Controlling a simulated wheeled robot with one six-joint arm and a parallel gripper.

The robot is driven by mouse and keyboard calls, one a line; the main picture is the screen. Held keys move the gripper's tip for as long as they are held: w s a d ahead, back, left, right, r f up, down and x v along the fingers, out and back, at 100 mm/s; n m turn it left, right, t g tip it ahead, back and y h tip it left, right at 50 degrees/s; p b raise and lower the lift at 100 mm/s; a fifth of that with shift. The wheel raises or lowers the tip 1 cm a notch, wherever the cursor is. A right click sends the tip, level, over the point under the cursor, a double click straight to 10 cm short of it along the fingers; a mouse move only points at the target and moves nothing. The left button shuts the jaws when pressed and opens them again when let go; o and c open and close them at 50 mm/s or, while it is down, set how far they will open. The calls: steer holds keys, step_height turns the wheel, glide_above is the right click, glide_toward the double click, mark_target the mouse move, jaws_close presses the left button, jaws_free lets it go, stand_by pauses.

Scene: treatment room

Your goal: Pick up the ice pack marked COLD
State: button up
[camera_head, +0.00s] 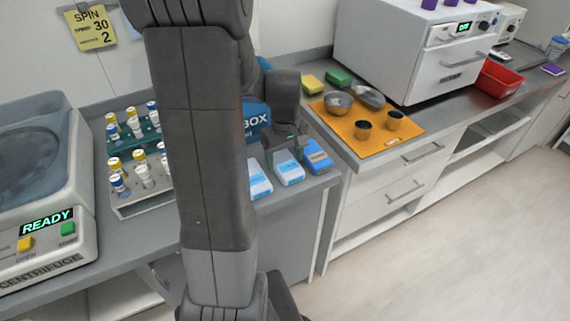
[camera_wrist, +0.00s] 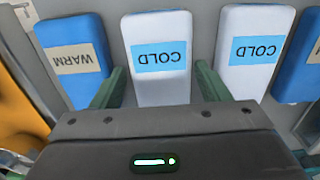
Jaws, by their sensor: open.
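Two white ice packs with blue COLD labels lie side by side on the grey counter. One is in the middle of the wrist view (camera_wrist: 160,35) and also shows in the head view (camera_head: 288,168). The other is to its right in the wrist view (camera_wrist: 250,75) and shows beside my arm in the head view (camera_head: 258,180). My gripper (camera_wrist: 160,85) is open and empty, its green-grey fingers at either side of the near end of the middle COLD pack. I cannot tell the height of the fingertips over the counter.
A blue pack marked WARM (camera_wrist: 75,35) lies left of the middle COLD pack in the wrist view. Another blue pack (camera_wrist: 300,70) is at the right edge. An orange mat (camera_head: 375,146) with metal bowls and a tube rack (camera_head: 140,205) flank the packs.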

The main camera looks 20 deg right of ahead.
steer(key=shift+a+f, duration=0.1)
steer(key=shift+f, duration=0.3)
steer(key=c, duration=0.9)
steer(key=shift+o, duration=0.2)
steer(key=shift+r, duration=0.15)
